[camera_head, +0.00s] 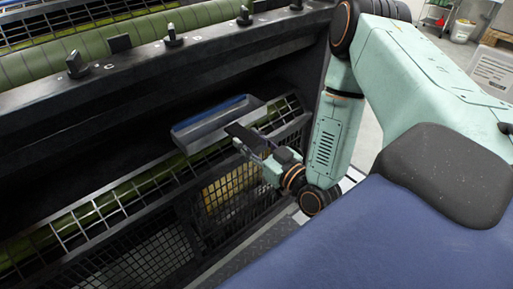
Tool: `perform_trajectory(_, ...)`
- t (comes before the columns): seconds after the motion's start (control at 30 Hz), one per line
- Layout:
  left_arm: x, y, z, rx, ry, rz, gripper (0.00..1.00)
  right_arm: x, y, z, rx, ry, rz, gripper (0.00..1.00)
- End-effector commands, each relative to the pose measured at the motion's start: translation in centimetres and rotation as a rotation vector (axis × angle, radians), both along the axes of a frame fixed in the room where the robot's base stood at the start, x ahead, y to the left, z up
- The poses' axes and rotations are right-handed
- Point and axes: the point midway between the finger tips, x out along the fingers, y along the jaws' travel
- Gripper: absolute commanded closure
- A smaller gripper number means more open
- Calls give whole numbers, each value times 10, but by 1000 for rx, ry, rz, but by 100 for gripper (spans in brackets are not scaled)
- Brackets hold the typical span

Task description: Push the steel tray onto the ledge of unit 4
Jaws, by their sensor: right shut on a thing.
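The steel tray (195,137) is a shallow, long grey tray with a blue inside. It lies at a slant in the middle of the view, over the ledge (135,192) with its wire grid in the dark recess of the ink unit. My right gripper (243,137) reaches in from the right and is shut on the tray near its front right side. Its dark fingers hide part of that side. I cannot tell how much of the tray's underside rests on the ledge. My left gripper is not in view.
A dark beam (140,68) with several black knobs runs above the recess, below a green roller (150,32). Mesh guards (150,262) stand below the ledge. A white bucket (461,31) and a pale crate (490,72) stand on the floor at upper right.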

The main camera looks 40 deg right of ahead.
Motion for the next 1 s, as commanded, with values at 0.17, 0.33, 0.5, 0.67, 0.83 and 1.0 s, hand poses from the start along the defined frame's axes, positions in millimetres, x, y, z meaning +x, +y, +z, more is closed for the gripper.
perform_trajectory(0.17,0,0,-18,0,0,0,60,14,1,-9,-1,-5,0,100)
perform_trajectory(0.33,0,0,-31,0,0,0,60,27,3,-16,-1,-4,1,100)
perform_trajectory(0.5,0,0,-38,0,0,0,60,41,3,-18,-2,-5,1,100)
perform_trajectory(0.67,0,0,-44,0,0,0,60,54,5,-19,-2,-4,1,100)
perform_trajectory(0.83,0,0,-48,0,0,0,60,64,5,-20,-1,-1,0,100)
perform_trajectory(1.0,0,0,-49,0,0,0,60,70,6,-21,-1,2,0,100)
